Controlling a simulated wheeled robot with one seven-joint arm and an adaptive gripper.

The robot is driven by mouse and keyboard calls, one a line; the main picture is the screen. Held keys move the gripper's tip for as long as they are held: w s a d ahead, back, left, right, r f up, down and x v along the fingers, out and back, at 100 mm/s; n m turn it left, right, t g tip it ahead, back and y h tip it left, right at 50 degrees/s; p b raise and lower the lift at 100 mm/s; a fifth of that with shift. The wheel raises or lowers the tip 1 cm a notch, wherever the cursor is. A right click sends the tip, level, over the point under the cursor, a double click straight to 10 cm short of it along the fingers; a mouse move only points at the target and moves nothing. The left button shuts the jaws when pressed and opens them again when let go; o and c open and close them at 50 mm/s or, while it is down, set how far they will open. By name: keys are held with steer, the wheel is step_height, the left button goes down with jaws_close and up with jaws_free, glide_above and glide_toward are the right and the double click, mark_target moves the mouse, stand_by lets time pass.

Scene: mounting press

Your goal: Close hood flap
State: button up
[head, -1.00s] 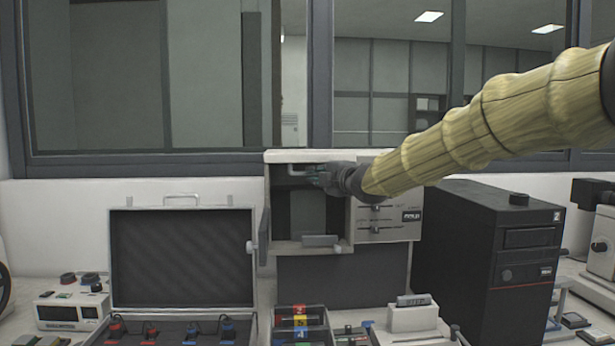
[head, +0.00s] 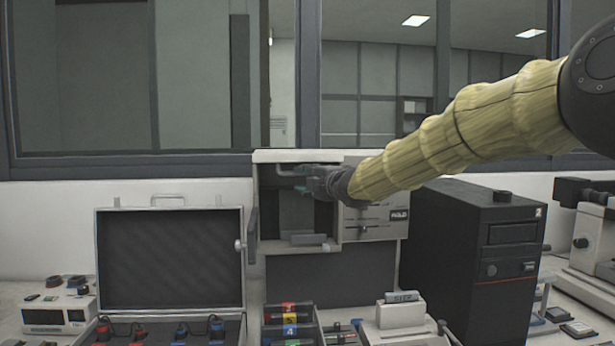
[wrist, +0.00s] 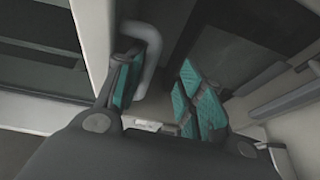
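The mounting press (head: 375,222) is a pale cabinet with an open-fronted dark chamber (head: 294,214). A pale curved handle (head: 288,172) shows at the chamber's upper left, under the top edge. I cannot tell for sure which panel is the hood flap; a narrow dark panel (head: 252,234) stands out at the left side of the opening. My gripper (head: 300,180) is at the upper part of the opening, just right of the handle. In the wrist view my gripper (wrist: 158,98) has its teal-padded fingers apart, with the handle (wrist: 150,55) close to the left finger; contact is unclear.
A black computer-like tower (head: 473,262) stands right of the press, below my arm. An open case (head: 170,258) stands at left. A tray of coloured items (head: 290,325) and a small pale device (head: 400,315) are in front. A window frame (head: 200,162) runs behind.

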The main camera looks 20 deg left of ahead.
steer(key=shift+f, duration=0.55)
steer(key=r+v, duration=0.1)
steer(key=v, duration=1.1)
steer(key=shift+r, duration=0.1)
